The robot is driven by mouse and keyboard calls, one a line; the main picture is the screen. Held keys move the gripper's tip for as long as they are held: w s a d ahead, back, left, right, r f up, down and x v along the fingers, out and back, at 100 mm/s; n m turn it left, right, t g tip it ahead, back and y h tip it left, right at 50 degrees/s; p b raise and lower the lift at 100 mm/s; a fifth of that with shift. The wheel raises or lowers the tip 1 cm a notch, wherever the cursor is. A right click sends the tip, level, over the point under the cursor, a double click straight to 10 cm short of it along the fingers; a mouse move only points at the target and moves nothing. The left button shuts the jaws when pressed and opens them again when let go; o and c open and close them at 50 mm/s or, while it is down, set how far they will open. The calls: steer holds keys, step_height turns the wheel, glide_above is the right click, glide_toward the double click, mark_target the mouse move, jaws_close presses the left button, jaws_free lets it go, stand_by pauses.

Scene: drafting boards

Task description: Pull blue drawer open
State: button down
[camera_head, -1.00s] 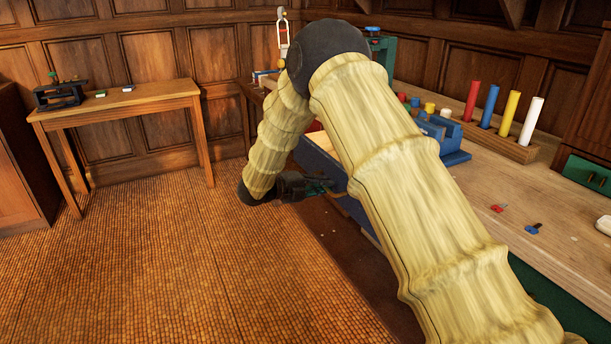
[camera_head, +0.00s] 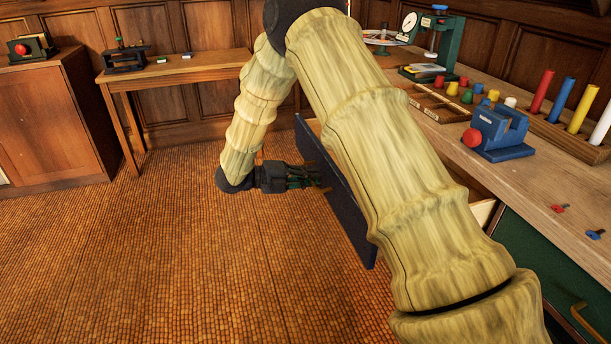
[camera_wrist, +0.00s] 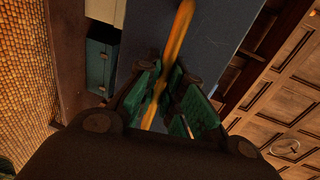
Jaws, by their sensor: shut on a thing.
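The blue drawer (camera_head: 345,205) juts out from the front of the workbench, its dark blue front standing clear of the bench face. Part of it is hidden behind my arm. In the wrist view the blue front (camera_wrist: 222,50) fills the upper middle, with an orange-yellow bar handle (camera_wrist: 181,35) running across it. My gripper (camera_head: 318,181) is at the drawer front. In the wrist view its green-padded fingers (camera_wrist: 168,88) are closed around the handle, one on each side.
The workbench top (camera_head: 520,185) holds a blue vise-like device (camera_head: 495,130), a peg rack (camera_head: 570,135) and a green press (camera_head: 445,45). A green drawer (camera_head: 540,265) sits at the bench's right. A side table (camera_head: 190,72) stands at the back. The tiled floor (camera_head: 180,260) left of the drawer is clear.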

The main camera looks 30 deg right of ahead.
steer(key=c, duration=1.5)
jaws_free()
steer(key=shift+a, duration=0.1)
steer(key=v, duration=1.2)
steer(key=shift+f, duration=0.1)
